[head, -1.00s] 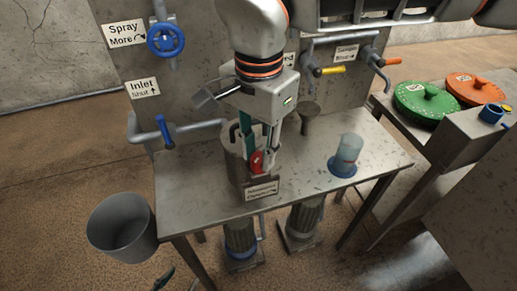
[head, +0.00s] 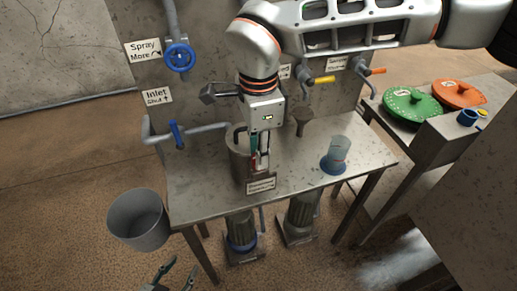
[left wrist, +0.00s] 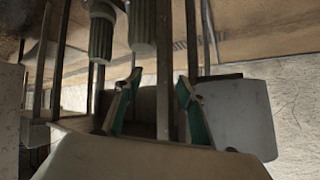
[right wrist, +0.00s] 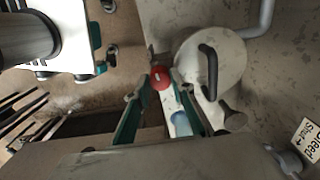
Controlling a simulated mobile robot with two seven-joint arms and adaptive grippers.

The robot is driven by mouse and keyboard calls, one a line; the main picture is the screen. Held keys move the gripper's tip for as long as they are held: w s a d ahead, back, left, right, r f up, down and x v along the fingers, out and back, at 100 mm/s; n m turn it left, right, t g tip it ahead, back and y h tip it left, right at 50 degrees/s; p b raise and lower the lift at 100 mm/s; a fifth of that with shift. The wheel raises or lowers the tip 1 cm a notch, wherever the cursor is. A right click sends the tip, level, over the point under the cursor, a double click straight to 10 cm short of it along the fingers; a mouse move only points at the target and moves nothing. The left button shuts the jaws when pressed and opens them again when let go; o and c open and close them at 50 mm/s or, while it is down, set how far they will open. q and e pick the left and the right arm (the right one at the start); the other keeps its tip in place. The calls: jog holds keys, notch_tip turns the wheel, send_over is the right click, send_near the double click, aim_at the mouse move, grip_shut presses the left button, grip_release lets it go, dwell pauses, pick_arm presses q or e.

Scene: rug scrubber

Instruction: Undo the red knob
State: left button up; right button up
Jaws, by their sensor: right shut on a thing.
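The red knob (right wrist: 160,79) sits between the fingertips of my right gripper (right wrist: 164,84) in the right wrist view. In the head view the right gripper (head: 260,162) points down at the front of a steel pot (head: 239,162) and largely hides the knob. The right fingers are closed on the knob. My left gripper (head: 174,272) is low at the bottom of the head view, away from the table. Its fingers are spread and empty in the left wrist view (left wrist: 158,95).
The table (head: 215,200) also bears a clear beaker (head: 337,152) on a blue base and a funnel (head: 301,118). A sign (head: 261,185) stands before the pot. A bucket (head: 137,222) is at left. Pipes with valves line the back panel.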

jog(key=shift+r+m+p, duration=0.25)
jog(key=shift+m+p, duration=0.05)
jog(key=shift+m, duration=0.2)
jog(key=shift+m+p, duration=0.3)
jog(key=shift+m, duration=0.1)
jog(key=m+p, duration=0.1)
jog(key=m, duration=0.1)
jog(key=shift+m+p, duration=0.3)
jog(key=shift+m, duration=0.1)
jog(key=m+p, duration=0.2)
jog(key=m, duration=0.2)
jog(key=shift+f+m, duration=0.15)
jog(key=shift+m, duration=1.05)
jog(key=m+p, duration=0.1)
jog(key=m, duration=0.2)
jog(key=shift+f, duration=0.1)
pick_arm(q)
jog(key=shift+s+d+r, duration=0.1)
jog(key=shift+d+r, duration=0.15)
jog(key=shift+r, duration=0.45)
jog(key=shift+s+d+r, duration=0.15)
jog(key=shift+d+r, duration=0.05)
jog(key=shift+r, duration=0.5)
jog(key=shift+s+d+r, duration=0.1)
jog(key=shift+d+r, duration=0.15)
jog(key=shift+r, duration=0.45)
pick_arm(e)
jog(key=shift+w+m, duration=0.1)
jog(key=shift+m, duration=1.4)
